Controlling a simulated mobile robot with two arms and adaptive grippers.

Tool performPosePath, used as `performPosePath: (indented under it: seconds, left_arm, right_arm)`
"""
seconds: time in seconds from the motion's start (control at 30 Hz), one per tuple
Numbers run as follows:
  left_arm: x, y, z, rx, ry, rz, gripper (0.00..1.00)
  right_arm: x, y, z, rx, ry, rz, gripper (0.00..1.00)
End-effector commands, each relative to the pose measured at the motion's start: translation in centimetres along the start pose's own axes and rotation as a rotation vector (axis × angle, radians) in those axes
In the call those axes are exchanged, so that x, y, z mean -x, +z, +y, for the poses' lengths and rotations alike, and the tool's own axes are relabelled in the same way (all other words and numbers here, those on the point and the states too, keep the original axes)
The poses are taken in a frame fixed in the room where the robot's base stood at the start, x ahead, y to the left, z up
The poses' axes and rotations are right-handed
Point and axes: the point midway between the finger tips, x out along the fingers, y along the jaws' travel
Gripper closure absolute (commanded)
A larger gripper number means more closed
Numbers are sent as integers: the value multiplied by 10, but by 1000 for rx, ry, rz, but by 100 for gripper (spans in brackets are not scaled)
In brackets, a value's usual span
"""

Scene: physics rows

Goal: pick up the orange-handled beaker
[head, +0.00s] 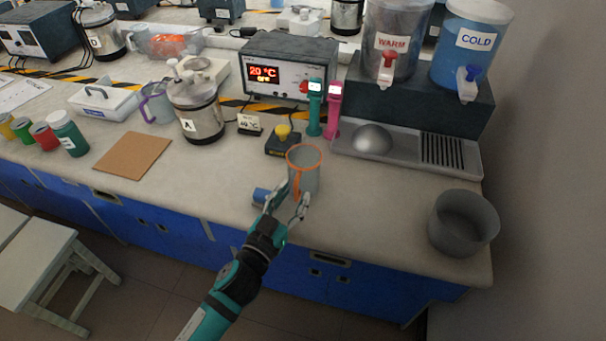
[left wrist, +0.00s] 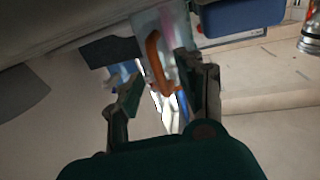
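The orange-handled beaker (head: 310,180) stands upright near the counter's front edge, a clear grey cup with an orange rim. My left gripper (head: 287,203) is open at its near side, with its fingers pointing toward the handle. In the left wrist view the orange handle (left wrist: 155,62) shows in line with the gap between the open fingers (left wrist: 165,95). I cannot tell whether the fingertips touch the handle or how far it lies between them. My right gripper is not in view.
A small blue object (head: 261,195) lies just left of my gripper. A black box with a yellow knob (head: 283,141) stands behind the beaker. A grey bowl (head: 463,224) stands at right, and a cork mat (head: 133,155) lies at left. Between mat and gripper the counter is clear.

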Motion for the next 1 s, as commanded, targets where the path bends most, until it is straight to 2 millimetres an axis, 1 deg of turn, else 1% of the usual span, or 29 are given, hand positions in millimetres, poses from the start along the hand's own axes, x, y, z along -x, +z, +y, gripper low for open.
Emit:
performPosePath:
  seconds: [0.03, 0.13, 0.4, 0.47, 0.7, 1.0]
  left_arm:
    - [-8, -2, 0, 1, 0, 2, 62]
    - [-18, -1, 0, 0, 0, 1, 62]
    - [-20, 0, 0, 1, 0, 0, 62]
    - [-20, 0, 0, 1, 0, 0, 68]
    - [-20, 0, 0, 1, 0, 0, 100]
    - [-20, 0, 0, 1, 0, 0, 100]
  right_arm:
    - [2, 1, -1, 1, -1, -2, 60]
    - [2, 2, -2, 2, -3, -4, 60]
    - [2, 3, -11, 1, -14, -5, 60]
    - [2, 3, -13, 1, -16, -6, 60]
    - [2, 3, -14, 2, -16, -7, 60]
    - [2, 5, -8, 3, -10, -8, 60]
